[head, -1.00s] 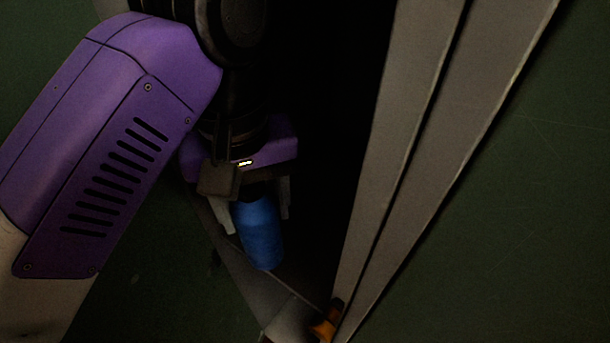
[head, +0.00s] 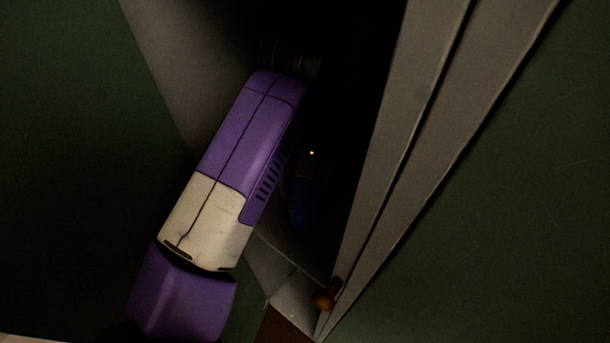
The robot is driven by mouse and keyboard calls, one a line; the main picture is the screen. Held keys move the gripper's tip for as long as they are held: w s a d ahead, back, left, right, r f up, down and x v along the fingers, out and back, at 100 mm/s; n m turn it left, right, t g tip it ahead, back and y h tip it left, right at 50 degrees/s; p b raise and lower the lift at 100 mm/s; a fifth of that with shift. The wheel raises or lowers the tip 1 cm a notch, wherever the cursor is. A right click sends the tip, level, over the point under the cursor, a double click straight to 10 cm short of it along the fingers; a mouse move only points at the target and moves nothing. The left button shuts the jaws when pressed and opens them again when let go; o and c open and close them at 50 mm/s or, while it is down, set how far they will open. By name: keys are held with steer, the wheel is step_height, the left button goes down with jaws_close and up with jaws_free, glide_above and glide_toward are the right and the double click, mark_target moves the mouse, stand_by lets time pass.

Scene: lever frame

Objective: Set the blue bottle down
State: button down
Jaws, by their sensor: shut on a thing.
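The blue bottle (head: 302,203) shows dimly in the head view, in the dark gap right of my arm. My gripper (head: 304,180) is just above it in deep shadow and is shut on it. A small light shows on the gripper's body. The fingers themselves are too dark to make out, and my purple and white arm lies to the left of the bottle. I cannot tell whether the bottle's lower end touches anything.
A pale grey double beam (head: 395,150) runs slantwise close to the right of the bottle. A small orange-brown piece (head: 327,295) sits at its lower end. A grey panel (head: 165,60) stands at upper left. The middle is very dark, with green surface on both sides.

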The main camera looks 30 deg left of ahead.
steer(key=shift+w+f, duration=0.2)
steer(key=shift+f, duration=0.15)
steer(key=c, duration=0.5)
jaws_free()
steer(key=shift+r, duration=0.3)
steer(key=shift+r+b, duration=1.1)
steer(key=shift+r, duration=2.5)
steer(key=shift+s, duration=0.1)
